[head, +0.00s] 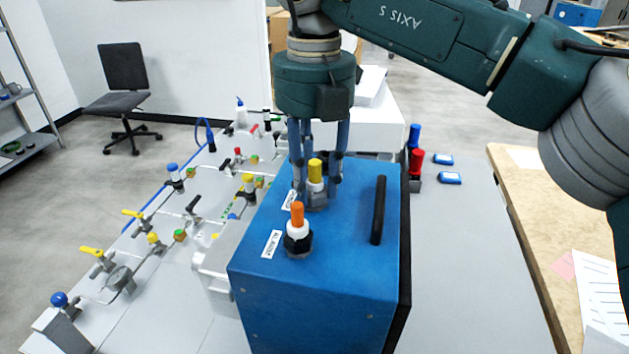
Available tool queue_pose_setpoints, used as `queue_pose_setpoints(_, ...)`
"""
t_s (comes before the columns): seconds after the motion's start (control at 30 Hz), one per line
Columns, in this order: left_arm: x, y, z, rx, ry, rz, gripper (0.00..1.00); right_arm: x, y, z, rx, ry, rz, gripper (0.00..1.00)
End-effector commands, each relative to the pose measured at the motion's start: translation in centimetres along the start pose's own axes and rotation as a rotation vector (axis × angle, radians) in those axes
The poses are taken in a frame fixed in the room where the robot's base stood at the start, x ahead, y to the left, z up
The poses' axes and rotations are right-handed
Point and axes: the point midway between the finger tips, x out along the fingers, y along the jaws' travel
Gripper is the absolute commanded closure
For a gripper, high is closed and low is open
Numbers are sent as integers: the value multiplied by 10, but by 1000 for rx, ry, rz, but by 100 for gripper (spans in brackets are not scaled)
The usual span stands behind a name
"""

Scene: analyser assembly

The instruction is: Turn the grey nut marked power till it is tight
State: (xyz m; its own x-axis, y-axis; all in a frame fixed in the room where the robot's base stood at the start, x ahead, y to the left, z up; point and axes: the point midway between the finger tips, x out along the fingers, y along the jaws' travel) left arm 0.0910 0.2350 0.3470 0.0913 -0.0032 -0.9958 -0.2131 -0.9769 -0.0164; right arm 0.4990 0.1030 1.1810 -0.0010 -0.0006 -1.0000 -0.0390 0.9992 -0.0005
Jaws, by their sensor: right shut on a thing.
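The blue analyser box (320,280) stands on the bench. On its top towards the back is a fitting with a yellow cap (315,170) and a grey nut (317,200) at its base, partly hidden by my fingers. A white label lies left of it, mostly covered and not readable. My right gripper (316,188) points straight down from above, with its fingers around this fitting, shut on the grey nut. Nearer the front is a second fitting with an orange cap (297,214), a white collar and a dark nut, beside a white label (271,244). My left gripper is not in view.
A black handle (378,210) rises from the box top, right of the fittings. A panel with valves and pipes (150,250) lies to the left. Blue and red capped fittings (416,163) stand behind right.

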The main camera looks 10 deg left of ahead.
Motion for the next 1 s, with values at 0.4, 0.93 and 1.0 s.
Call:
queue_pose_setpoints(0.4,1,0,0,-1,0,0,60,-5,0,3,57,-11,7,96)
queue_pose_setpoints(0.93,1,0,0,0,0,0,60,-2,0,1,53,-5,3,50)
queue_pose_setpoints(1.0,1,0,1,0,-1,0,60,-2,0,1,52,-4,3,50)
